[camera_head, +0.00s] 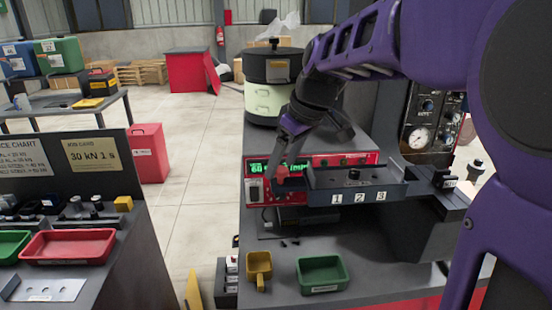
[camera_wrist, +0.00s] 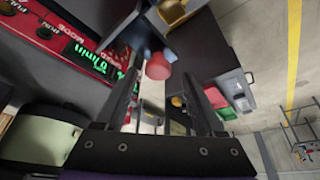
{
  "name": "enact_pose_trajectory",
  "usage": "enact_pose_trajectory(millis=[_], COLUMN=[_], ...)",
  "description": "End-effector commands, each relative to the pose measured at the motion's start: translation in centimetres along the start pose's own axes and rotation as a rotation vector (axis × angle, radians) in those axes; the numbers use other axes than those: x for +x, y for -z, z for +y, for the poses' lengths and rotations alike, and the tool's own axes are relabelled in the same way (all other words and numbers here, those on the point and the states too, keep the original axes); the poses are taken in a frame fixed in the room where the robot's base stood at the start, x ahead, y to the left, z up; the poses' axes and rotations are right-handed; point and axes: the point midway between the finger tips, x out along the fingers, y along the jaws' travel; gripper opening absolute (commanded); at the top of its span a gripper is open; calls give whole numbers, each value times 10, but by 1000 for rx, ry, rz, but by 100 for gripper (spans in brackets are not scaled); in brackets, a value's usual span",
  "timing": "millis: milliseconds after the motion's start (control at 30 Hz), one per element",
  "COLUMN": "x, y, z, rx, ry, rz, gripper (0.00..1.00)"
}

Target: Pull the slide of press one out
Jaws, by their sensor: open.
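My gripper (camera_head: 283,168) is open, at the left end of a dark grey unit (camera_head: 357,187) with a front plate marked 1, 2, 3. In the wrist view a round red knob (camera_wrist: 158,66) shows between the two fingertips (camera_wrist: 152,68), with a visible gap to each finger. Its red also shows by the fingers in the head view (camera_head: 282,177). The knob appears to be at the end of a dark part; I cannot tell whether this is the slide of press one. A gauge panel (camera_head: 432,122) stands at the right, partly hidden by my arm.
A red control box with a green display (camera_head: 275,168) stands close behind the gripper. The black and pale green drum (camera_head: 270,85) is behind it. A yellow bin (camera_head: 258,268) and green tray (camera_head: 322,274) lie in front. Open floor (camera_head: 190,160) lies left.

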Motion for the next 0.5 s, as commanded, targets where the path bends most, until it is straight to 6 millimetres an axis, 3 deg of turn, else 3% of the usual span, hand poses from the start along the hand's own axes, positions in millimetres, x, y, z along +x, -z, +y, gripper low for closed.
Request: enact_pose_trajectory(millis=[300,500], x=[-67,-99], y=[2,1], z=[0,-1], rx=[0,-1], ry=[-2,-1], rz=[3,2], gripper=[71,71])
